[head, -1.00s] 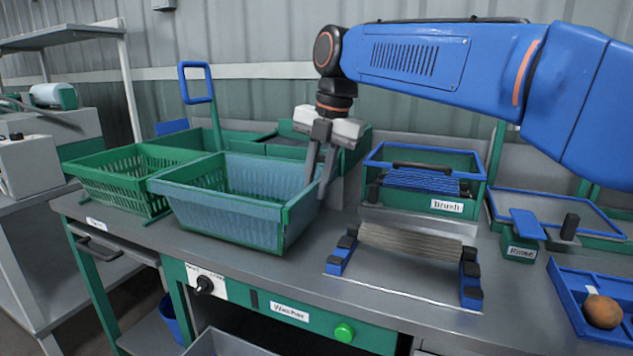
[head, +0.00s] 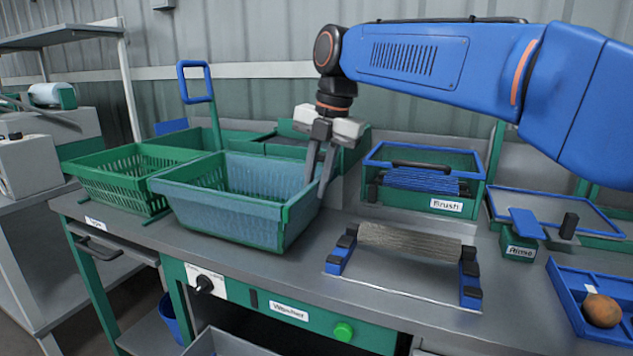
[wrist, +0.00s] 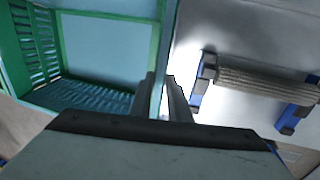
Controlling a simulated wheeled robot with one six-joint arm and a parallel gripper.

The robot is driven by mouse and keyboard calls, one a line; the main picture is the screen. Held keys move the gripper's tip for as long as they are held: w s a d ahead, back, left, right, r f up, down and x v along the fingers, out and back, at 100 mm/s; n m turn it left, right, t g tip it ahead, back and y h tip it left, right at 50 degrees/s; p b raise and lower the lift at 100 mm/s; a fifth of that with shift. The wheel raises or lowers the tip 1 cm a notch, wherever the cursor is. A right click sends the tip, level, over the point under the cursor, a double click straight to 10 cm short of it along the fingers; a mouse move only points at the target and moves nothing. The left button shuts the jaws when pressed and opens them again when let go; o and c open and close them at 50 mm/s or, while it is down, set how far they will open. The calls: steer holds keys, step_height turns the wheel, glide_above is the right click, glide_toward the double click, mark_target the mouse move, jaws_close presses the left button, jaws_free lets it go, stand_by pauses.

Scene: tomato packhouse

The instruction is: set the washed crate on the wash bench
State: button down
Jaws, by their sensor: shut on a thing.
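The washed crate (head: 222,213), blue-tinted with green rims and corners, is at the left-centre of the wash bench (head: 330,225) in the head view. My gripper (head: 322,180) points down at its right end, shut on the right wall. In the wrist view the crate wall (wrist: 158,60) runs between the two fingers (wrist: 168,95), with the crate's empty inside to the left. The crate looks roughly level at the bench surface. I cannot tell whether its base touches the bench.
A green crate (head: 115,188) stands close on the left. A roller brush on a blue-ended stand (head: 410,240) lies to the right. Behind it is the brush box (head: 455,207). A rinse block (head: 518,246) and a blue tray (head: 568,300) are at the far right.

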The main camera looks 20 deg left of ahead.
steer(key=shift+f, duration=0.5)
stand_by(0.4)
steer(key=c, duration=1.6)
jaws_free()
steer(key=c, duration=0.3)
steer(key=shift+a+v, duration=0.25)
steer(key=shift+v, duration=0.85)
steer(key=shift+a+v, duration=0.2)
steer(key=shift+v, duration=0.95)
steer(key=shift+a+v, duration=0.25)
steer(key=shift+v, duration=0.85)
steer(key=shift+r, duration=0.15)
